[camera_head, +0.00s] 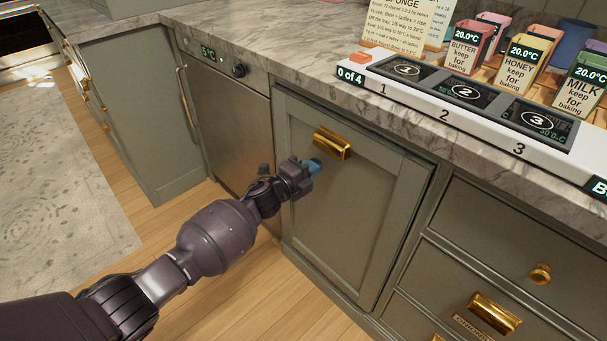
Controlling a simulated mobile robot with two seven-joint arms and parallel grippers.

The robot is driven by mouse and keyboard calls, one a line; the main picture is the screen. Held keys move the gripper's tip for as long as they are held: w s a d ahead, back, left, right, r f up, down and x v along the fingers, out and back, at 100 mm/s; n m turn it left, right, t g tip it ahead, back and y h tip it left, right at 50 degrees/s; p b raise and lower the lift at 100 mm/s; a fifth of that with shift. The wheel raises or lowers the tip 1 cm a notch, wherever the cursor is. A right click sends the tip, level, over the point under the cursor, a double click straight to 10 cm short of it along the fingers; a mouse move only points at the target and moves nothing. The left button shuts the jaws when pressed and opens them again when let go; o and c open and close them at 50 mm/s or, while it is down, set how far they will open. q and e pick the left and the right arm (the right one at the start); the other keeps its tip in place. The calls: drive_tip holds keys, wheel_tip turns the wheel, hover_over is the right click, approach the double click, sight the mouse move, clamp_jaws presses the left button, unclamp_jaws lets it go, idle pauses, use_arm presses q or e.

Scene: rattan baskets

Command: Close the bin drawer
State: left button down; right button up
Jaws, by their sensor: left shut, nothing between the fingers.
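The bin drawer (352,215) is a tall grey-green panel in a darker frame, under the marble counter. Its short gold handle (332,143) is near the top. The panel looks almost flush with the cabinet front. A thin dark line runs down its right side, and I cannot tell if a small gap is left. My left gripper (314,166) is shut and empty, with blue fingertips. It is in front of the panel's upper left part, just below and left of the handle. I cannot tell whether the fingertips touch the panel. My right gripper is not in view.
Left of the drawer is a steel-fronted appliance (228,125) with a long handle and a 5°C display. Drawers with gold knobs (540,273) are at the right. The counter holds a white numbered tray (468,123) and labelled containers (470,50). Wooden floor (195,290) is clear.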

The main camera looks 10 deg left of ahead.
use_arm(q)
drive_tip(key=shift+r+x, duration=0.2)
drive_tip(key=shift+x, duration=0.9)
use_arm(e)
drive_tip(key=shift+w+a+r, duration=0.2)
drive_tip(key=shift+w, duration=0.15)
